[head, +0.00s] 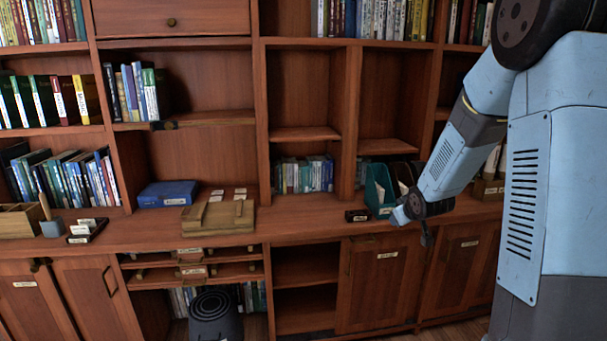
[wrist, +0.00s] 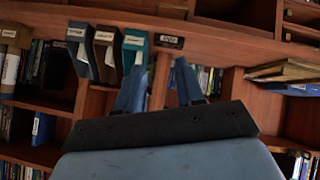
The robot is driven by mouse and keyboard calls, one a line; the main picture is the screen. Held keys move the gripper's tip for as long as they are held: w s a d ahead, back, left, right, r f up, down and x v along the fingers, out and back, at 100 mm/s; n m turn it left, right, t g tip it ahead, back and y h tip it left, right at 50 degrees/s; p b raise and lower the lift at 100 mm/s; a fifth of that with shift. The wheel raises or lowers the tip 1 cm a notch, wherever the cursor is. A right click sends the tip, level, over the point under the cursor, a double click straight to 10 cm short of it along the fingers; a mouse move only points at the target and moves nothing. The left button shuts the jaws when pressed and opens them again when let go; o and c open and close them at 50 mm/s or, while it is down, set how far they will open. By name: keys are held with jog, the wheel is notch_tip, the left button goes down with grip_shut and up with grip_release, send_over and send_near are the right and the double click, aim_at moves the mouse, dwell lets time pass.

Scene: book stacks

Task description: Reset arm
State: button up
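My blue arm comes in from the right in the head view and bends down to my gripper (head: 426,238), which hangs in front of the counter edge, near the cabinet doors. In the wrist view the two blue fingers of my gripper (wrist: 158,86) stand apart, with nothing between them. A teal file holder (head: 380,188) stands on the counter just left of and behind the gripper; it also shows in the wrist view (wrist: 135,42). A small black labelled box (head: 357,215) sits to its left.
The wooden shelf unit carries a counter (head: 310,222) along its front. A blue box (head: 167,193) and a wooden box (head: 217,216) stand on its left part. Books fill several shelves (head: 302,174). A dark ridged object (head: 214,315) stands low in front.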

jog(key=s+a+r+m+g+h, duration=0.1)
jog(key=s+a+r+m+g, duration=0.15)
jog(key=s+r, duration=1.2)
jog(key=s+a+r+m+g, duration=0.1)
jog(key=s, duration=1)
jog(key=s+a+r+m, duration=0.1)
jog(key=s+a+r, duration=0.1)
jog(key=s, duration=0.9)
jog(key=shift+g+y, duration=0.35)
jog(key=shift+y, duration=0.05)
